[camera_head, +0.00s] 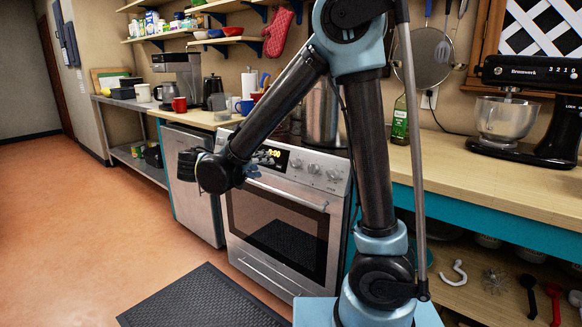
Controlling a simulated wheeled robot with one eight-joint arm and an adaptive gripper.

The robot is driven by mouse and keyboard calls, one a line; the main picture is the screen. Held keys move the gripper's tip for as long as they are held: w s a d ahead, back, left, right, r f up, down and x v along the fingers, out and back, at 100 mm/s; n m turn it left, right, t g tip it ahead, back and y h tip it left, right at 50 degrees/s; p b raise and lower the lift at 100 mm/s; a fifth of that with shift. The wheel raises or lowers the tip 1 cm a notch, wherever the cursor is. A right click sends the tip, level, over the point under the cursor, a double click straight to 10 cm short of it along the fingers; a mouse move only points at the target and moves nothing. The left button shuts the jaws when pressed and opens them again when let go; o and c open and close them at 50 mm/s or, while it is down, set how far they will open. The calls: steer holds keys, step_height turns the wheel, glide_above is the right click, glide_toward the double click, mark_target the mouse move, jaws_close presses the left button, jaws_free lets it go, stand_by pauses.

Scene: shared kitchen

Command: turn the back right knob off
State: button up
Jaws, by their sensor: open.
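The stove (283,215) has a slanted front panel with several round silver knobs and a lit clock display (273,153). Three knobs show right of the display: an inner knob (297,163), a middle knob (314,168) and an outer knob (333,175). I cannot tell which one is the back right knob or how any is turned. Knobs left of the display are mostly hidden by my arm. My gripper (187,165) is open, left of the panel and in front of the counter, apart from the knobs. Its fingertips are small and dark.
A large steel pot (322,112) stands on the stovetop, partly behind my arm. The oven door handle (286,193) juts out below the panel. Red mug (180,105), blue mug (246,106) and coffee maker (180,75) stand left. A stand mixer (520,110) stands right. The floor before the stove is clear except a black mat (205,300).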

mark_target(292, 164)
steer(key=x, duration=1.7)
steer(key=shift+w+a, duration=0.2)
steer(key=shift+c, duration=0.3)
steer(key=c, duration=1)
